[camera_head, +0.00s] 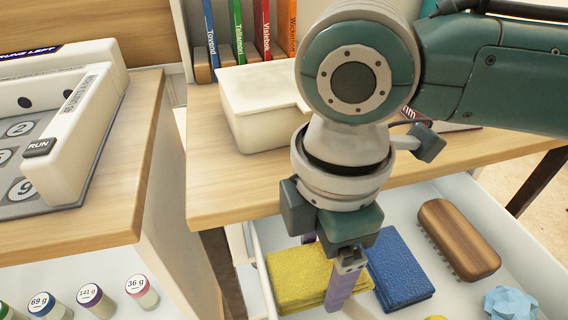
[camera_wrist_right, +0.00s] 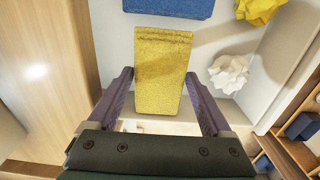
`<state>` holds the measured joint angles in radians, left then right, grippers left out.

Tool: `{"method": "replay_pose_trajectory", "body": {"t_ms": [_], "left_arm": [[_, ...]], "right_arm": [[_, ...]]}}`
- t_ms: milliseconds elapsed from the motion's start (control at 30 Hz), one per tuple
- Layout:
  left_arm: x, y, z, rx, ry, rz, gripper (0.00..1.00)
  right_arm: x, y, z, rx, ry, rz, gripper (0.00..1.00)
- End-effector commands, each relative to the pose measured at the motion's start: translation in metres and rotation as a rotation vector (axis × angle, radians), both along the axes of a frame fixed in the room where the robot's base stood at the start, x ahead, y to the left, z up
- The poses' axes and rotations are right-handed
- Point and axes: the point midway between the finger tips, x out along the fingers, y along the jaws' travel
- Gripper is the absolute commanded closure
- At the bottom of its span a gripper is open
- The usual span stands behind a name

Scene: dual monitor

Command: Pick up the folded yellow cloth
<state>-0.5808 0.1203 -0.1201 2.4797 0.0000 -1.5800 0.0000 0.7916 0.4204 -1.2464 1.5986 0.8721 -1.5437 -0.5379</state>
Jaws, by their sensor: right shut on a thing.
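The folded yellow cloth (camera_head: 290,277) is in the open white drawer, left of a folded blue cloth (camera_head: 399,268). My right gripper (camera_head: 335,275) points down at the yellow cloth, its purple fingers partly covering it. In the right wrist view, the yellow cloth (camera_wrist_right: 160,85) lies between the two fingertips (camera_wrist_right: 159,76), and the gripper is shut on it. I cannot tell whether the cloth is clear of the drawer floor. My left gripper is not in view.
The drawer (camera_head: 443,298) also holds a wooden brush (camera_head: 458,239) and crumpled light-blue paper (camera_head: 509,303). Above it, the desk edge (camera_head: 240,205) is close to my right gripper. A white box (camera_head: 262,105) stands on the desk. Labelled weights (camera_head: 90,296) stand at lower left.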

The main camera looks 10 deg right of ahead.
Motion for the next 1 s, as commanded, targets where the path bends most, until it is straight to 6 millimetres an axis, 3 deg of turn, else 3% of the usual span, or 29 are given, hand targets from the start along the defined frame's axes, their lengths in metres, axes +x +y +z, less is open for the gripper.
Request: {"method": "replay_pose_trajectory", "body": {"t_ms": [33, 500, 700, 1000], "left_arm": [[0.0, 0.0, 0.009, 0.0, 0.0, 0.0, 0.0], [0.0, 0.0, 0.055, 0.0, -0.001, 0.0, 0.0], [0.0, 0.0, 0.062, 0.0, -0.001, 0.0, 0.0], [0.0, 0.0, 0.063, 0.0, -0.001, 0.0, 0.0]], "right_arm": [[0.001, 0.0, 0.016, 0.001, -0.003, 0.0, 0.7], [0.001, 0.0, 0.132, 0.002, -0.003, -0.001, 0.7], [0.001, 0.0, 0.159, 0.001, -0.001, -0.002, 0.7], [0.0, 0.0, 0.166, 0.0, 0.001, -0.001, 0.7]]}}
